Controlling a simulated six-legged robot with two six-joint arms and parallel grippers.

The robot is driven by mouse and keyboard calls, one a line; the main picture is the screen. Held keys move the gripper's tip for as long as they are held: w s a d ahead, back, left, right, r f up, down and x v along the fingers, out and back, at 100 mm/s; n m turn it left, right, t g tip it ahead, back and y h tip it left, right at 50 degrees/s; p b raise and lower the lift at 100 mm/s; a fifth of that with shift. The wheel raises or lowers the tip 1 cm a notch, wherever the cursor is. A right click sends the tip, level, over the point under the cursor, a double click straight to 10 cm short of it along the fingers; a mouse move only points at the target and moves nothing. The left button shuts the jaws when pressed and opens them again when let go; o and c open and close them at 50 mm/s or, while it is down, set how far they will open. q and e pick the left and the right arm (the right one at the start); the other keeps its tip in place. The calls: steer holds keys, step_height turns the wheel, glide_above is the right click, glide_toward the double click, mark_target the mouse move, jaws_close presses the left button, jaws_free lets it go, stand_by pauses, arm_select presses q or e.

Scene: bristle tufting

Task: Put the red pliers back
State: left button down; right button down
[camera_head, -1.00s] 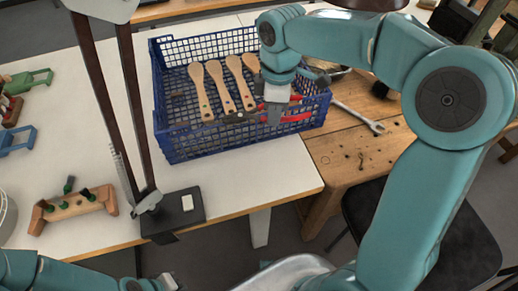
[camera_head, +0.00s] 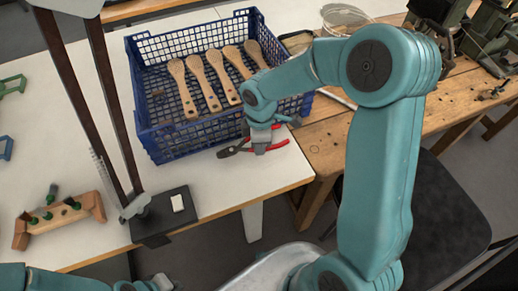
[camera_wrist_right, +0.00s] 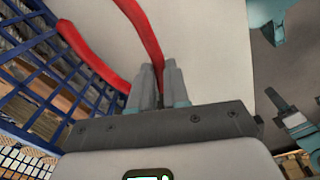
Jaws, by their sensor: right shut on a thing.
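The red pliers (camera_head: 274,147) are in front of the blue mesh crate (camera_head: 190,142), with dark jaws to the left and red handles to the right. My right gripper (camera_head: 260,148) is shut on them. In the right wrist view, one red handle (camera_wrist_right: 146,36) runs between the fingers (camera_wrist_right: 158,88), and the other handle lies to the left. The pliers look close to the crate's front wall; I cannot tell whether they touch the table. My left gripper (camera_head: 160,284) shows only partly at the bottom edge, and its jaws are unclear.
Several wooden brushes (camera_head: 215,80) lie in the crate on the white table (camera_head: 225,185). A black block stand (camera_head: 160,213) and a wooden rack (camera_head: 62,216) stand at the front left. A wooden workbench (camera_head: 330,135) adjoins on the right. Bare tabletop lies before the crate.

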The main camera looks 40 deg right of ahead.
step_height(320, 180, down, 3)
stand_by(0.3)
steer(key=c, duration=1.1)
jaws_free()
steer(key=shift+f, duration=0.1)
step_height(320, 180, up, 12)
steer(key=shift+p, duration=0.45)
steer(key=shift+s+d, duration=0.1)
